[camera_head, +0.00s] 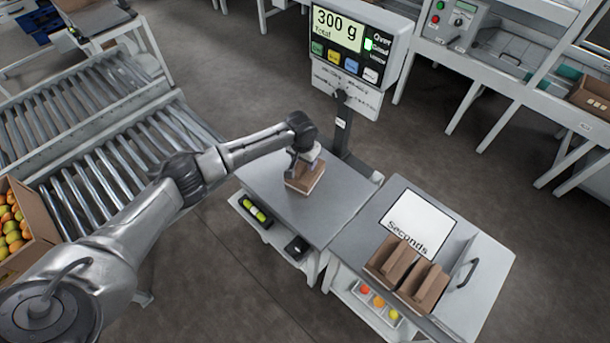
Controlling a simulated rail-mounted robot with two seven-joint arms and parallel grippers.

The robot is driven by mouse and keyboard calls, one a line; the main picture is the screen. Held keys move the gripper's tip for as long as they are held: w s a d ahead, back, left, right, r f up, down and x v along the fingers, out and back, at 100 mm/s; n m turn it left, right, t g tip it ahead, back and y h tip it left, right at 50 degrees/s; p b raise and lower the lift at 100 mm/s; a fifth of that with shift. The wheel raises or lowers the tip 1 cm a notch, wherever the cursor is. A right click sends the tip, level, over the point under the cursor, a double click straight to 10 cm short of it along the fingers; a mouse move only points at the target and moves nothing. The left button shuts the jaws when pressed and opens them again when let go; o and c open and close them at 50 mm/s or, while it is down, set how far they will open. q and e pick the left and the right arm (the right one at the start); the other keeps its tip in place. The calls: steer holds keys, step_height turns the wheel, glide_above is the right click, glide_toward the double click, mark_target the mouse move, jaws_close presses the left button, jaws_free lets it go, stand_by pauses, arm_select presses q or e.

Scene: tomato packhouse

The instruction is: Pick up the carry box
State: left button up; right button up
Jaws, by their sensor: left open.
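A small brown cardboard carry box (304,182) stands on the grey weighing table in the middle of the view. My left gripper (307,160) is at the top of this box and is open. The gripper hides part of the box's top, and I cannot tell whether the fingers touch it. Two more brown carry boxes with raised middle handles, one on the left (385,262) and one on the right (418,292), stand side by side on the bench at the right. My right gripper is not in view.
The scale display (338,32) reads 300 g Total on a post behind the box. A "Seconds" sign (418,222) lies on the right bench (490,262). A roller conveyor (120,150) and a carton of tomatoes (38,238) are at the left.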

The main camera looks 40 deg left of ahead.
arm_select(q)
steer(key=shift+f, duration=0.35)
steer(key=shift+c, duration=0.5)
jaws_close()
